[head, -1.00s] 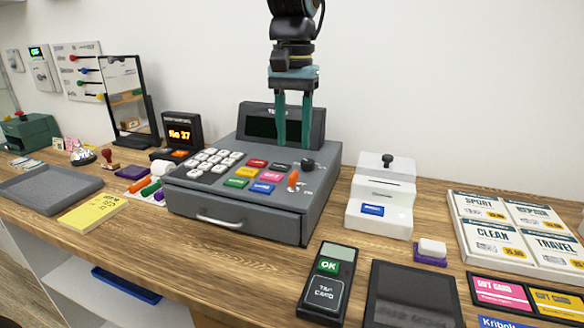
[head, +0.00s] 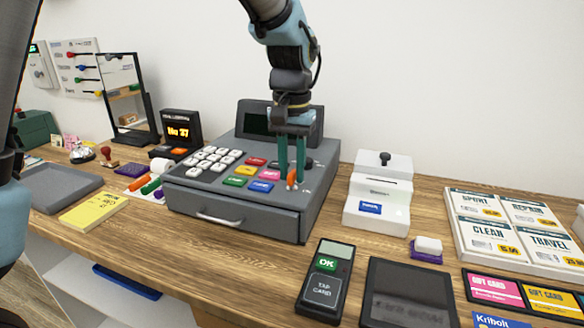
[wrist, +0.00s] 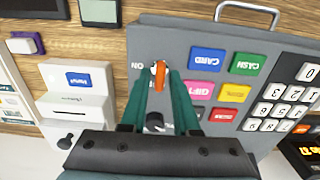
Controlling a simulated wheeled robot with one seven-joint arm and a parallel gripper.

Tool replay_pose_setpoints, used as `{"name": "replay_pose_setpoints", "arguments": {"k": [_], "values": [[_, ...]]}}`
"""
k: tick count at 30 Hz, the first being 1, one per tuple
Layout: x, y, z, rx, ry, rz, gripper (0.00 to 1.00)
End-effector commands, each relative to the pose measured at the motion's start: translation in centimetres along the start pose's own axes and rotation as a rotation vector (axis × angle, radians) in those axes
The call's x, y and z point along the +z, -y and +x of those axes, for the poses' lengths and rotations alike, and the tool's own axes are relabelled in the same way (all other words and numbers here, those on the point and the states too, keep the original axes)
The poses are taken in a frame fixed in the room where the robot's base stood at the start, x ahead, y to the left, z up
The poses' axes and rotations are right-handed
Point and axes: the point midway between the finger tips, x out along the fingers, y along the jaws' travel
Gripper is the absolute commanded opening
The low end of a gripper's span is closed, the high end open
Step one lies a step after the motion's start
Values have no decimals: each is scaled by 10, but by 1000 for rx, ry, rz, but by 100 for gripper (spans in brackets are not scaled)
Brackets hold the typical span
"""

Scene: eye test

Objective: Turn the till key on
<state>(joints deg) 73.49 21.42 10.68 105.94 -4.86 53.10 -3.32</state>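The grey till (head: 250,208) stands on the wooden counter, with coloured keys and a white number pad. The orange till key (head: 292,178) sits upright on its right-hand top panel. In the wrist view the key (wrist: 160,78) is in its round lock beside an "ON" mark. My gripper (head: 292,183) points down over the till, one finger on each side of the key. In the wrist view the gripper (wrist: 161,76) shows a narrow gap around the key and looks open. A dark round knob (wrist: 155,122) sits between the fingers, nearer my palm.
A white slotted box (head: 378,208) stands right of the till. A card reader (head: 326,280) and dark tablet (head: 408,293) lie in front. The till's display (head: 256,121) rises behind the keys. Left are a grey tray (head: 50,188) and yellow pad (head: 94,210).

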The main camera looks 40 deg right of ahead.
Motion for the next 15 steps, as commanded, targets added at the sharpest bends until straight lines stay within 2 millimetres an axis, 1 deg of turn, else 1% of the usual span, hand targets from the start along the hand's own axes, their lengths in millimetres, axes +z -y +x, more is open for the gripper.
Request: {"name": "replay_pose_setpoints", "arguments": {"k": [1,7,15], "values": [[0,0,0,0,0,0,22],[0,0,0,0,0,0,0],[0,0,0,0,0,0,0]]}}
